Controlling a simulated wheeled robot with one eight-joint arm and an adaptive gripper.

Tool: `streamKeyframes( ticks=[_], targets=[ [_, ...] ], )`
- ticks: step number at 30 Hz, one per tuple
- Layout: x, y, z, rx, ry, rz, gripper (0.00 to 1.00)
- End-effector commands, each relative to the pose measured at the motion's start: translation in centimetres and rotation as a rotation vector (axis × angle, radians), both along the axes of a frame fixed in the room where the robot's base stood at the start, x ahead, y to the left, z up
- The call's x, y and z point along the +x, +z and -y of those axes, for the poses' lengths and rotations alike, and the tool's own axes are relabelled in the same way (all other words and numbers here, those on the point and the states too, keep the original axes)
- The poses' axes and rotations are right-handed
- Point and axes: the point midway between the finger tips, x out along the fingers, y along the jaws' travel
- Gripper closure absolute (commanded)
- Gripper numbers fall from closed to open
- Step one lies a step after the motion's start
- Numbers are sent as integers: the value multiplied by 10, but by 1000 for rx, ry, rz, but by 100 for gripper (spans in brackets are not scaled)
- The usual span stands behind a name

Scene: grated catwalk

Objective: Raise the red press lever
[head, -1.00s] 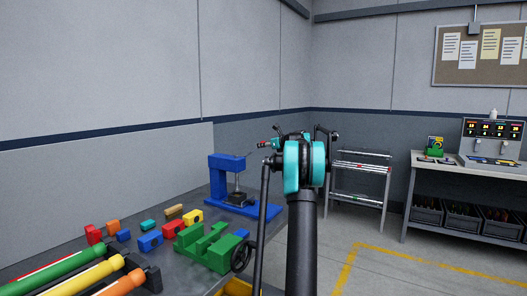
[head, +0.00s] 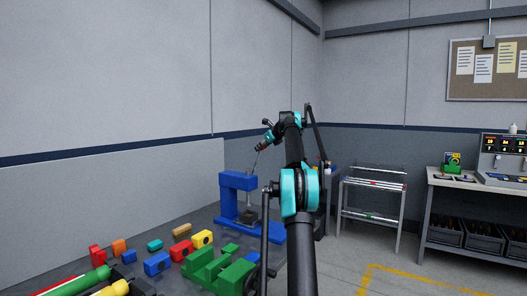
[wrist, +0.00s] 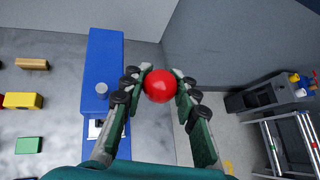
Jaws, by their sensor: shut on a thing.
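The press has a blue C-shaped frame (head: 228,190) and stands on the bench in the head view. In the wrist view its blue frame (wrist: 104,60) runs along the left of my gripper. The red round knob of the press lever (wrist: 160,87) lies between the fingertips of my gripper (wrist: 163,73), which is shut on it. The lever's rod is hidden behind the knob and fingers. In the head view my arm reaches over beside the press, and the knob cannot be made out there.
A green slotted block (head: 207,266) and several small coloured blocks lie on the bench left of my arm. A metal rack cart (head: 372,208) and a workbench (head: 470,183) stand to the right. Open floor lies between them and the bench.

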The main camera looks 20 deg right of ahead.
Motion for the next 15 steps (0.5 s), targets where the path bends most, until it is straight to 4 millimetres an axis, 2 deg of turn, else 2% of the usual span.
streamKeyframes(
  ticks=[14, 15],
  targets=[
    [2, 2, -2, 2, -2, 4, 100],
    [2, 2, -2, 2, -2, 4, 69]
  ],
)
